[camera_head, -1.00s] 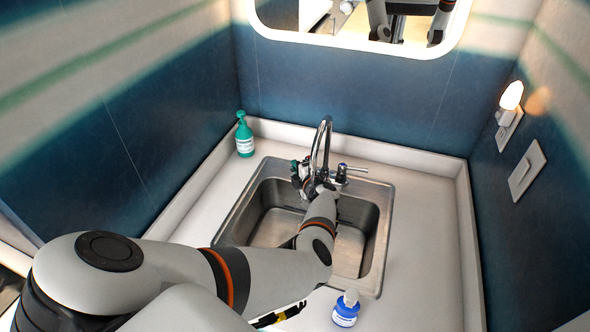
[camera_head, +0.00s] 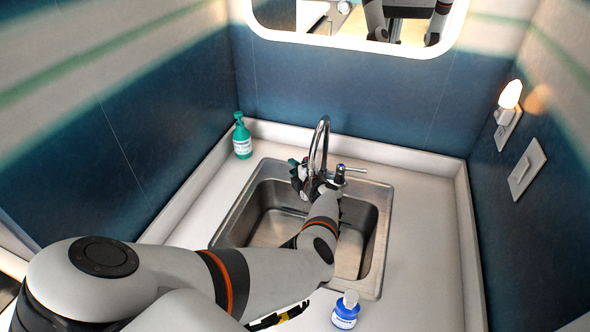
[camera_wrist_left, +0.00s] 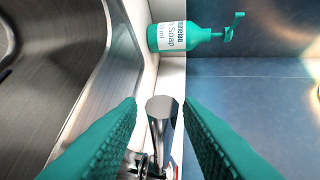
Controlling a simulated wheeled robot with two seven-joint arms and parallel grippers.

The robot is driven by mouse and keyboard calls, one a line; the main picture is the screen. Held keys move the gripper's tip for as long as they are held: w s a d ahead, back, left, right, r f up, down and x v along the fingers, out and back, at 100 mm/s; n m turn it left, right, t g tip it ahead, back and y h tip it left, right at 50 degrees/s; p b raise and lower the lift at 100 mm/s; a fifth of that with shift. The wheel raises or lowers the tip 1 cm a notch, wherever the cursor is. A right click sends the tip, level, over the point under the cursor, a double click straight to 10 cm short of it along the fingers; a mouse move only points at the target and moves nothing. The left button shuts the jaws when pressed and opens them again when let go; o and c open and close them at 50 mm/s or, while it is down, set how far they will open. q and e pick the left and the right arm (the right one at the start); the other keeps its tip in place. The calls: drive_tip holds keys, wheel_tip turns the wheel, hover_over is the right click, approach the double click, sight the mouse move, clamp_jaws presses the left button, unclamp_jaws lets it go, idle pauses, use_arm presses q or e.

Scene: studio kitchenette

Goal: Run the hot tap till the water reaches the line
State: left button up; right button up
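The chrome tap (camera_head: 321,138) stands at the back of the steel sink (camera_head: 280,232). Its cold lever (camera_head: 350,169), with a blue mark, points right. My left arm reaches across the sink, and my left gripper (camera_head: 298,172) is at the left side of the tap. In the left wrist view, the green fingers are apart, with the hot tap lever (camera_wrist_left: 163,118) between them and a small gap on each side. A bit of red shows near its base. I see no running water and no fill line; my arm hides part of the basin.
A green soap bottle (camera_head: 242,138) stands behind the sink's left corner; it also shows in the left wrist view (camera_wrist_left: 180,36). A blue bottle with a white cap (camera_head: 345,313) stands near the sink's front edge. Walls enclose the counter.

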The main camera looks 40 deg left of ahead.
use_arm(q)
drive_tip(key=p+v, duration=0.4)
drive_tip(key=v, duration=0.3)
drive_tip(key=shift+d+p, duration=0.25)
drive_tip(key=shift+p, duration=0.1)
drive_tip(key=shift+c, duration=0.4)
